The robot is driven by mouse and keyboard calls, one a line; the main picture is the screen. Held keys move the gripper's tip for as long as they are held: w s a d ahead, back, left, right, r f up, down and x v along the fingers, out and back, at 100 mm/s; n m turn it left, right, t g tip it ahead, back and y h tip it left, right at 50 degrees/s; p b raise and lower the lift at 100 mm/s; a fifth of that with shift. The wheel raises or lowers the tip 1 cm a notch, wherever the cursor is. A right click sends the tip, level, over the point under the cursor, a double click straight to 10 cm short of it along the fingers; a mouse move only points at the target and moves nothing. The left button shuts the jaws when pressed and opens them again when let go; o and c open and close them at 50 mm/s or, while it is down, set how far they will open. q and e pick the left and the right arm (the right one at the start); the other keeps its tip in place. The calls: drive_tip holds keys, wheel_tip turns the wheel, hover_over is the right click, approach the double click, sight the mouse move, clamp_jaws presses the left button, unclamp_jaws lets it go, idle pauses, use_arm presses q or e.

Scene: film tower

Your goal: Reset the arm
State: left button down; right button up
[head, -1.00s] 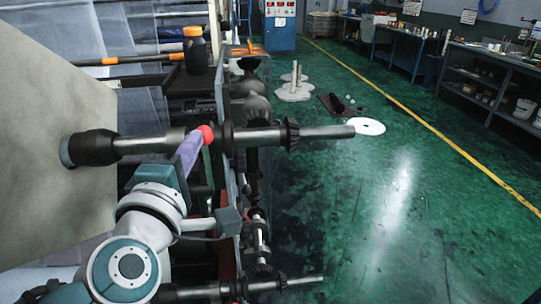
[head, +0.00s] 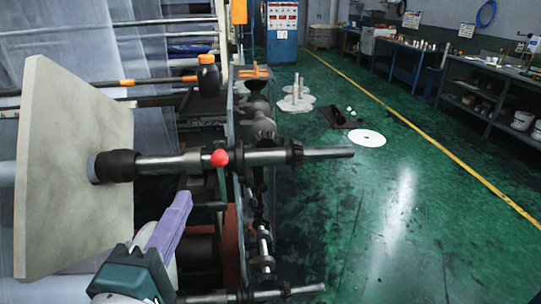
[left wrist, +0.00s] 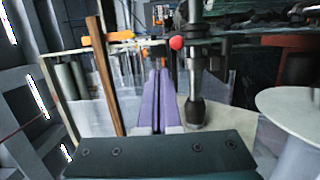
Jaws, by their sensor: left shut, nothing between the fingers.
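My left gripper (head: 184,200) has purple fingers that are closed together and empty. In the head view it is at the lower left, below the metal shaft (head: 330,153) and its red ball knob (head: 220,158), apart from both. In the left wrist view the closed fingers (left wrist: 157,75) point away from the camera, with the red knob (left wrist: 177,43) just to the right beyond their tips. My right gripper is in neither view.
A large pale slab (head: 75,170) stands at the left end of the shaft. A lower shaft (head: 295,290) sticks out near the bottom. A dark bottle with an orange cap (head: 208,78) stands behind. The green floor (head: 400,225) to the right is mostly clear, with a white disc (head: 367,138) on it.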

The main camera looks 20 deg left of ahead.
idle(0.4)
use_arm(q)
drive_tip(key=s+d+f+m+g+h, duration=0.15)
drive_tip(key=d+m+g+h, duration=0.35)
drive_tip(key=d+m+h, duration=0.75)
drive_tip(key=s+a+f+m+g+y, duration=0.2)
drive_tip(key=s+a+m+g+y, duration=0.5)
drive_tip(key=s+m, duration=0.45)
wheel_tip(320, 180, up, 24)
drive_tip(key=s+g+p, duration=0.1)
drive_tip(key=p, duration=2.3)
drive_tip(key=shift+s+a+r+g+h+p, duration=0.25)
drive_tip(key=shift+s+a+g+h+p, duration=0.05)
drive_tip(key=shift+s+a+h+p, duration=0.15)
